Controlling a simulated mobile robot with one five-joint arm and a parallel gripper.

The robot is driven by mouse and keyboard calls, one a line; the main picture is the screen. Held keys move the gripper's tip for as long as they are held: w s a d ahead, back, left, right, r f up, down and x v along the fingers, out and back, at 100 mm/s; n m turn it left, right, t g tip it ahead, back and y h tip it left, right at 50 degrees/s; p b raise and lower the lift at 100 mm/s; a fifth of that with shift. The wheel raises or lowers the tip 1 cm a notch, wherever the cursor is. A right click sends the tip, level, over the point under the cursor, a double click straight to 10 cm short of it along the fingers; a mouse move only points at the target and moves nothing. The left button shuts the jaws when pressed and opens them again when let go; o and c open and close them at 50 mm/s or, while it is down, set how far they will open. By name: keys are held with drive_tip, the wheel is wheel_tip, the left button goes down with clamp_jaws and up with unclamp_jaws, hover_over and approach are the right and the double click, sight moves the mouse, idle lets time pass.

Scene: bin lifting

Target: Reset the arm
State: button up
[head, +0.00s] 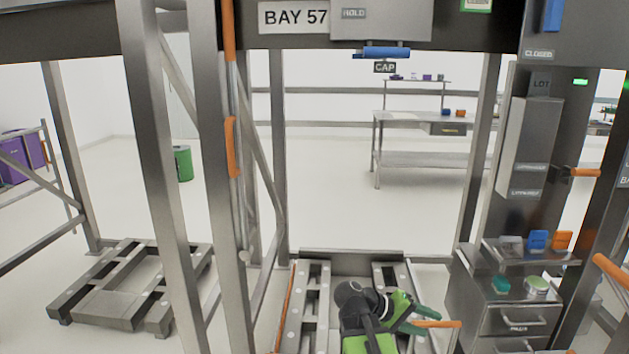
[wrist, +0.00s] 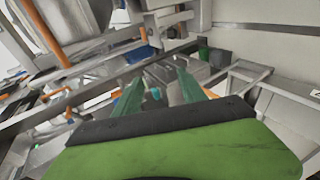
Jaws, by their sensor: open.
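My arm (head: 368,325), green and black, shows at the bottom centre of the head view, in front of the frame of the bay marked BAY 57. It is folded low, and its end points to the right near an orange bar (head: 437,324). My gripper (wrist: 158,82) shows in the wrist view as two green fingers spread apart. Nothing is between the fingers. I cannot tell how far the fingertips are from the things behind them. No bin shows in the bay.
Grey steel posts (head: 165,180) stand close on the left. A low pallet-like frame (head: 125,290) lies on the floor at left. A drawer cabinet (head: 510,320) with small coloured items stands at right. A workbench (head: 425,120) is farther back, with open floor before it.

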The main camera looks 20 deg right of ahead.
drive_tip(key=w+a+f+n+t+y, duration=0.1)
drive_tip(key=a+f+y, duration=0.3)
drive_tip(key=a, duration=0.5)
drive_tip(key=a+f+n+y, duration=0.1)
drive_tip(key=a+f+y, duration=0.25)
drive_tip(key=a, duration=0.55)
drive_tip(key=w+a+f+n+t+y, duration=0.1)
drive_tip(key=a+f+y, duration=0.35)
drive_tip(key=a, duration=0.45)
wheel_tip(320, 180, up, 21)
drive_tip(key=a+p, duration=0.2)
drive_tip(key=p, duration=1.9)
drive_tip(key=shift+f, duration=0.2)
drive_tip(key=shift+w+a, duration=0.1)
drive_tip(key=shift+c, duration=0.2)
